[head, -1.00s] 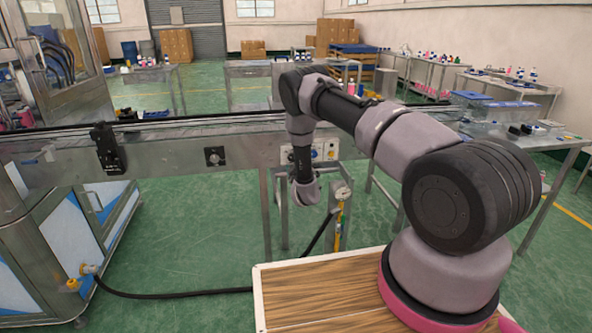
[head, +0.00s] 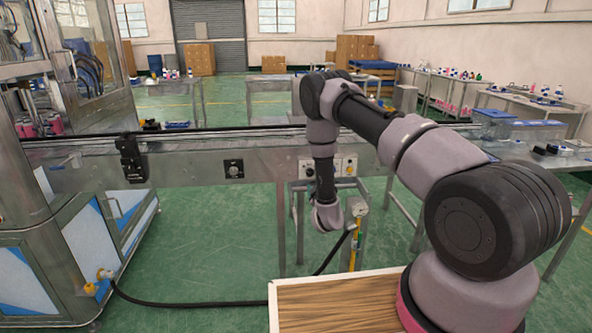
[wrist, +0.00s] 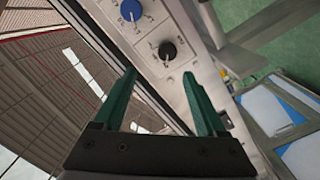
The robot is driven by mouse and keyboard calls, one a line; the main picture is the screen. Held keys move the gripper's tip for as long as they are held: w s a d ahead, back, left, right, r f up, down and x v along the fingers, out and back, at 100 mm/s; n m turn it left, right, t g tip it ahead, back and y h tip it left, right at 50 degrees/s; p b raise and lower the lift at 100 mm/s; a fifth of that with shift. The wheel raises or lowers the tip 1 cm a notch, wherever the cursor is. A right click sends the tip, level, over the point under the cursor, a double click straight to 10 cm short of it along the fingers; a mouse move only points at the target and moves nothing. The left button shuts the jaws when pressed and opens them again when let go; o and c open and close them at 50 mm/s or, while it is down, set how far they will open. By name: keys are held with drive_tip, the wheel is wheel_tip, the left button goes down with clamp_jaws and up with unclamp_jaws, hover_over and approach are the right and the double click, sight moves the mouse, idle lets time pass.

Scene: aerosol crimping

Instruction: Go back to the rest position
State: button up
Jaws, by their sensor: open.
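My gripper shows in the wrist view (wrist: 163,100), with its two green fingers spread apart and nothing between them. Past the fingers lies a control panel with a blue knob (wrist: 131,10) and a black knob (wrist: 167,50); the fingertips look apart from it. In the head view my arm bends over at the conveyor's near side, with its wrist hanging down in front of the control panel (head: 348,167). The gripper fingers cannot be made out in the head view.
The long metal conveyor (head: 200,163) runs across the view close to my arm. A machine cabinet (head: 85,245) stands at left, with a black hose (head: 190,303) on the green floor. A table (head: 550,157) with small items stands at right. Open floor lies before the conveyor.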

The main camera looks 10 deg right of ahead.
drive_tip(key=w+d+r+m+g+h, duration=0.1)
drive_tip(key=w+r+m, duration=0.1)
drive_tip(key=r, duration=0.4)
drive_tip(key=w+d+r+m+h, duration=0.1)
drive_tip(key=w+d+r+m, duration=0.15)
drive_tip(key=r, duration=0.35)
drive_tip(key=s+d+r+m+g+y, duration=0.1)
drive_tip(key=s+r+m+g, duration=0.3)
drive_tip(key=r, duration=0.8)
drive_tip(key=s+d+r+m+y, duration=0.15)
drive_tip(key=s+r, duration=0.35)
drive_tip(key=r, duration=0.7)
drive_tip(key=s+r+m+g+y, duration=0.1)
drive_tip(key=s+r+g, duration=0.1)
drive_tip(key=s+r, duration=0.5)
drive_tip(key=s+r+m+g, duration=0.1)
drive_tip(key=s+r, duration=0.1)
drive_tip(key=s, duration=0.9)
drive_tip(key=s+m+g, duration=0.1)
drive_tip(key=s+g, duration=0.1)
drive_tip(key=s, duration=1.7)
drive_tip(key=shift+s+a+r+m+g+y, duration=0.3)
drive_tip(key=shift+s+r+y, duration=0.1)
drive_tip(key=shift+y, duration=0.05)
